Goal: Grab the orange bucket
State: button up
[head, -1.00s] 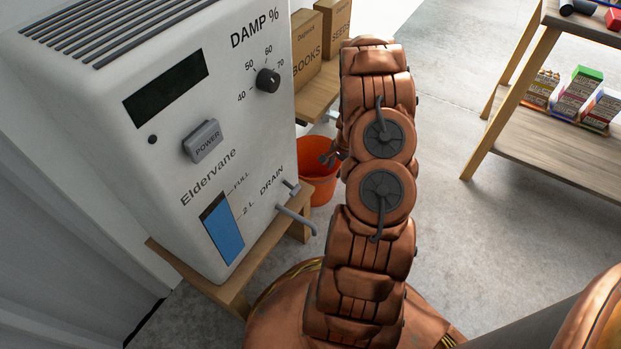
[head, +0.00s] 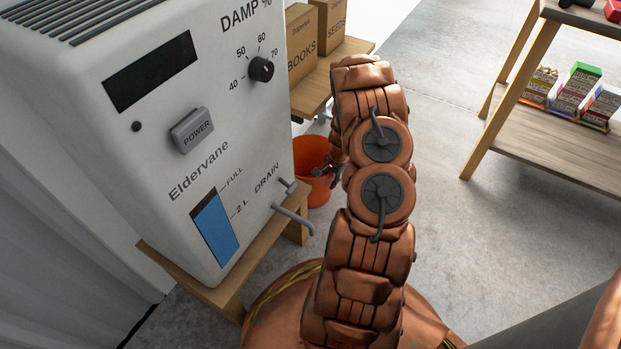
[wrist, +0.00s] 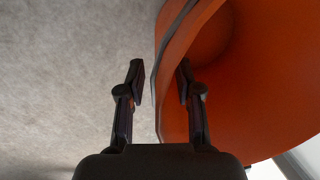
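The orange bucket (head: 313,188) stands on the floor between the bench with the white machine and the bench with boxes. In the head view my arm partly covers it. My gripper (head: 326,169) shows small at the bucket's upper right side. In the wrist view my gripper (wrist: 160,84) is open, with its fingers apart. The bucket (wrist: 255,80) fills the right side there. Its wall and rim lie between the fingers, the left finger outside over the floor and the right finger over the inside. A gap shows between the left finger and the wall.
The white dehumidifier (head: 160,130) stands on a low wooden bench (head: 222,294) at the left, its drain spout sticking out. Cardboard boxes (head: 302,50) sit on another bench (head: 352,50) behind. A wooden shelf (head: 560,155) with small boxes stands right. The floor between is clear.

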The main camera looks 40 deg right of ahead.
grip_shut()
dwell(0.6)
